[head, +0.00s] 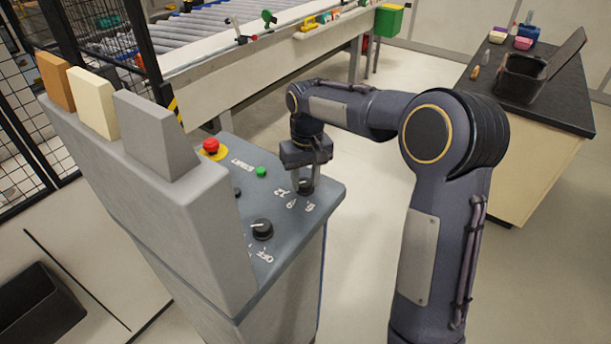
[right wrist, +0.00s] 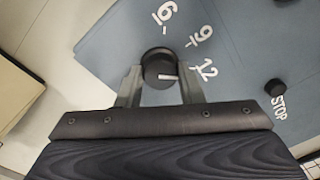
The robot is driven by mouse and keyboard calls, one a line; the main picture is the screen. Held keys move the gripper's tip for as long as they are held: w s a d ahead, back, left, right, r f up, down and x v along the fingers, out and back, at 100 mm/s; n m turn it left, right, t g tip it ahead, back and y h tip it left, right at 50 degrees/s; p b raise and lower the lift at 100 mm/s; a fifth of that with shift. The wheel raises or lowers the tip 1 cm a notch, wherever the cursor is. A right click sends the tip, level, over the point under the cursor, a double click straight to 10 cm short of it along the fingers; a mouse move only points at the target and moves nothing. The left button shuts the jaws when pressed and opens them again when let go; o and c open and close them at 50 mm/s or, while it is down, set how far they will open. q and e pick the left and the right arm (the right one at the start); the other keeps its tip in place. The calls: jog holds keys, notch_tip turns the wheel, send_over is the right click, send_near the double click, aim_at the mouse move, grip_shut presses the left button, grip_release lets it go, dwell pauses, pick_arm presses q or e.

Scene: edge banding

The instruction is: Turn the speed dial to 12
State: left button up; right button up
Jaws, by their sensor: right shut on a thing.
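The speed dial (right wrist: 158,62) is a round black knob with a white pointer line, on the grey-blue control panel (right wrist: 110,45). Printed marks 6, 9 and 12 (right wrist: 206,70) run around it. In the right wrist view the pointer line points right, roughly toward the 12 mark. My right gripper (right wrist: 160,80) has a finger on each side of the dial and is shut on it. In the head view the right gripper (head: 304,184) reaches down onto the dial (head: 307,187) near the panel's far right corner, partly covering it. My left gripper is in neither view.
The panel also carries a red emergency button (head: 211,146), a green button (head: 261,171) and a second black knob (head: 262,229) near OFF. A grey upright housing (head: 190,215) stands left of the panel. A roller conveyor (head: 200,35) lies behind; a dark-topped bench (head: 555,105) stands right.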

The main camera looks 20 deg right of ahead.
aim_at(307, 182)
jog(key=shift+m, duration=0.5)
jog(key=o, duration=1)
jog(key=shift+r, duration=0.1)
notch_tip(307, 182, up, 8)
jog(key=shift+d+f, duration=0.1)
jog(key=shift+f, duration=0.15)
jog(key=shift+r, duration=0.1)
